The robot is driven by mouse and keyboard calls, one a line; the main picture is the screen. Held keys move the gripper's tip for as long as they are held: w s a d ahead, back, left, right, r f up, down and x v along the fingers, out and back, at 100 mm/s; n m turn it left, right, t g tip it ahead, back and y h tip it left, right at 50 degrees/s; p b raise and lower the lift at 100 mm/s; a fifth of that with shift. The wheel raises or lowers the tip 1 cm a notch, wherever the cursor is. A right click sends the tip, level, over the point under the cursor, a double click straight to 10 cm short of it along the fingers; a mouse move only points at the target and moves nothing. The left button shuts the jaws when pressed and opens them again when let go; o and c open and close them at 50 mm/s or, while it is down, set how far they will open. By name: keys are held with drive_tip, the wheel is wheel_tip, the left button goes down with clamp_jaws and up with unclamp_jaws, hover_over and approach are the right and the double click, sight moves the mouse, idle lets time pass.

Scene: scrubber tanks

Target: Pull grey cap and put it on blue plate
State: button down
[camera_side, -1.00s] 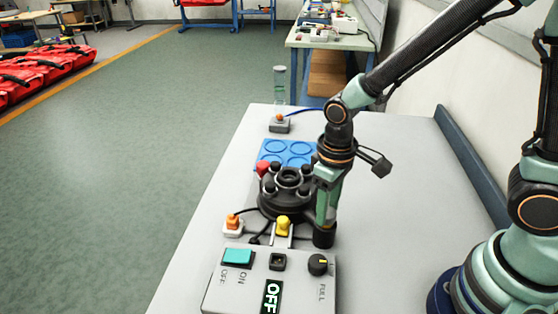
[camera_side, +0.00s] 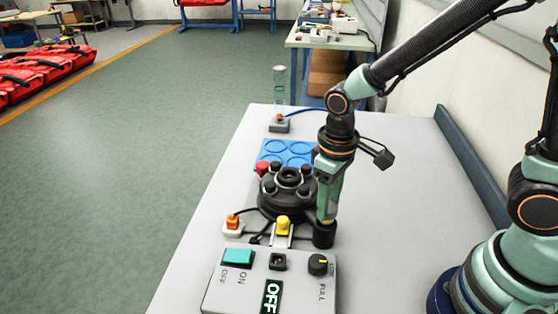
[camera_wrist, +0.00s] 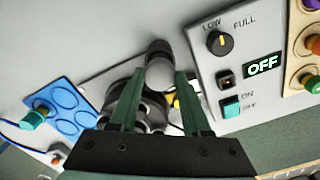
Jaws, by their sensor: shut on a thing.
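My gripper (camera_side: 326,219) reaches down at the right side of the black round tank fitting (camera_side: 284,196), just over a short black cylinder (camera_side: 323,238). In the wrist view, the two green fingers (camera_wrist: 159,78) are shut on the grey cap (camera_wrist: 160,73), which lies between their tips. The dark cylinder (camera_wrist: 159,47) shows right beside the cap; I cannot tell whether they are still joined. The cap is hidden by the fingers in the side view. The blue plate (camera_side: 286,150), with several round recesses, lies behind the fitting and also shows at left in the wrist view (camera_wrist: 68,108).
A control box (camera_side: 225,290) with a teal switch, a knob and an OFF display stands in front. Yellow (camera_side: 283,226), orange (camera_side: 233,220) and red (camera_side: 262,168) parts surround the fitting. A clear tube (camera_side: 280,88) stands behind the plate. The table's right side is clear.

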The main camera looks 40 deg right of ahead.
drive_tip(key=shift+r, duration=2.15)
drive_tip(key=w+d+r+m, duration=0.2)
drive_tip(key=d+r+m, duration=0.1)
drive_tip(key=d, duration=0.6)
drive_tip(key=shift+w+d+r, duration=0.25)
drive_tip(key=shift+r, duration=0.55)
drive_tip(key=w+d+r+n, duration=0.1)
drive_tip(key=w+d+r, duration=0.1)
drive_tip(key=w, duration=0.9)
drive_tip(key=w+d+r+n, duration=0.1)
drive_tip(key=w+r+n, duration=0.15)
drive_tip(key=w, duration=0.85)
drive_tip(key=shift+m, duration=0.35)
drive_tip(key=f, duration=1.9)
drive_tip(key=shift+s+d, duration=0.1)
drive_tip(key=shift+s, duration=0.15)
